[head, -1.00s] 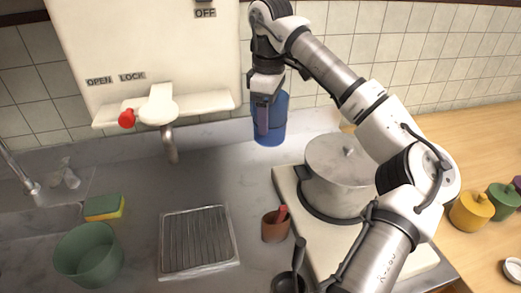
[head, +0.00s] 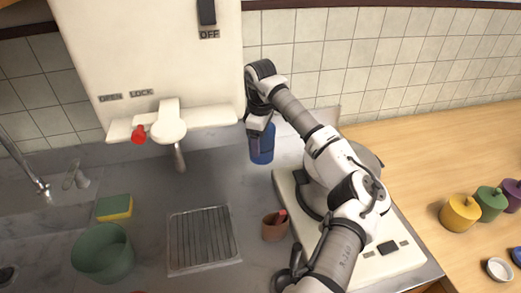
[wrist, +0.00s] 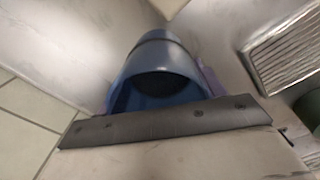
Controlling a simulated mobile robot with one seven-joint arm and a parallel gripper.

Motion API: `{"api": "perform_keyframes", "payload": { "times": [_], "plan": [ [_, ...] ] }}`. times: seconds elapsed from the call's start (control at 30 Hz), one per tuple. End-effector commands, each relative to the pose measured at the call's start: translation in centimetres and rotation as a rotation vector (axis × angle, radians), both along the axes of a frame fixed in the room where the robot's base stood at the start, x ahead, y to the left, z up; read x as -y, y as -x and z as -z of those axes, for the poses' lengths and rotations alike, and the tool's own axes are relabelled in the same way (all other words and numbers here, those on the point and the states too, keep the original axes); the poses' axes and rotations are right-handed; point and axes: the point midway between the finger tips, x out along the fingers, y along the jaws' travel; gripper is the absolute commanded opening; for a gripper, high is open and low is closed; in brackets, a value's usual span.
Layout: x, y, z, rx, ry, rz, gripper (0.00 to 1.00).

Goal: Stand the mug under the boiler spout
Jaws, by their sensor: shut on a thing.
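My gripper (head: 262,132) is shut on a blue mug (head: 263,152), which looks roughly upright. In the wrist view the blue mug (wrist: 158,62) lies just beyond the dark bar of my gripper, its dark inside partly visible. The white boiler (head: 150,50) stands at the back left. Its grey spout (head: 179,160) points down below a white shelf-like ledge. The mug is to the right of the spout, clear of it. I cannot tell how far its base is above the counter. A red knob (head: 138,134) and a white lever (head: 169,125) sit on the ledge.
A ribbed drain tray (head: 203,238) lies in front of the spout. A green tub (head: 103,253) and a sponge (head: 115,207) are at left. A brown cup (head: 274,227) stands beside the pale stove (head: 385,264). My arm mostly hides the pot. The counter under the spout looks bare.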

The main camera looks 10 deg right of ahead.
Motion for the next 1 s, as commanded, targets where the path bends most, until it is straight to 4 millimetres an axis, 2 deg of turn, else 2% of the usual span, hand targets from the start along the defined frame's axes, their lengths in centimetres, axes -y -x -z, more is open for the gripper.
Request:
{"api": "perform_keyframes", "payload": {
  "times": [0.27,0.5,0.87,0.9,1.0],
  "plan": [
    [0.0,0.0,2.1,-0.001,-0.001,0.0,0.44],
    [0.0,0.0,5.5,-0.002,-0.001,0.001,0.44],
    [0.0,0.0,6.2,0.001,0.001,0.0,0.44],
    [0.0,0.0,6.2,0.001,0.001,0.0,0.7],
    [0.0,0.0,6.1,0.001,0.001,0.0,0.83]
  ]
}}
